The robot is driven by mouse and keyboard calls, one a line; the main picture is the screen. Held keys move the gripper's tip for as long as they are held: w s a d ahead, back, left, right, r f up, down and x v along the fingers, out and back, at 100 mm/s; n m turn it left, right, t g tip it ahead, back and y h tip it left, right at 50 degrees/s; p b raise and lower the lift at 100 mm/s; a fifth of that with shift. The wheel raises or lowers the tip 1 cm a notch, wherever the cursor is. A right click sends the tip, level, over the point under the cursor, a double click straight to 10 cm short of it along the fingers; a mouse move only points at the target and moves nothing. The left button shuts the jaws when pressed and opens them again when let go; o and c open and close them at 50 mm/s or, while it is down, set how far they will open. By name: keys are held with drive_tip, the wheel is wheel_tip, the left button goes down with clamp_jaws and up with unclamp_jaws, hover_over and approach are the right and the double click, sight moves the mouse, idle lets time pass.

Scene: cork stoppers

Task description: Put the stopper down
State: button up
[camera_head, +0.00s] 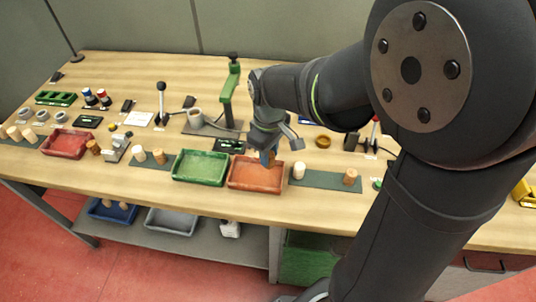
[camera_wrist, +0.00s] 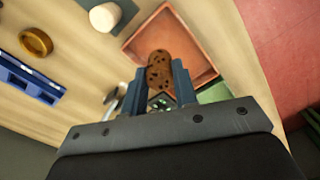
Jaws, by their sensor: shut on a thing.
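My gripper (camera_head: 268,156) is shut on a brown speckled cork stopper (camera_wrist: 160,67). In the wrist view the stopper sits between the two blue-grey fingertips (camera_wrist: 157,84). In the head view my gripper is over the orange-red tray (camera_head: 243,188) at the front of the bench, and the stopper (camera_head: 268,160) is mostly hidden by the fingers. The tray also shows in the wrist view (camera_wrist: 185,36), and its visible floor looks bare. I cannot tell whether the stopper touches the tray floor.
A green tray (camera_head: 188,180) stands just left of the orange-red tray. A pale stopper (camera_head: 299,170) and a tan stopper (camera_head: 350,177) stand on a dark mat (camera_head: 325,181) to the right. A green stand (camera_head: 229,92) rises behind. A brass ring (camera_wrist: 36,42) lies on the bench.

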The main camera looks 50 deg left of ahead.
drive_tip(key=shift+s+a+f, duration=1)
drive_tip(key=shift+s+a, duration=0.15)
drive_tip(key=shift+a, duration=0.05)
drive_tip(key=shift+f, duration=2.05)
drive_tip(key=o, duration=1)
drive_tip(key=shift+f, duration=0.1)
wheel_tip(320, 180, up, 12)
drive_tip(key=shift+r, duration=0.15)
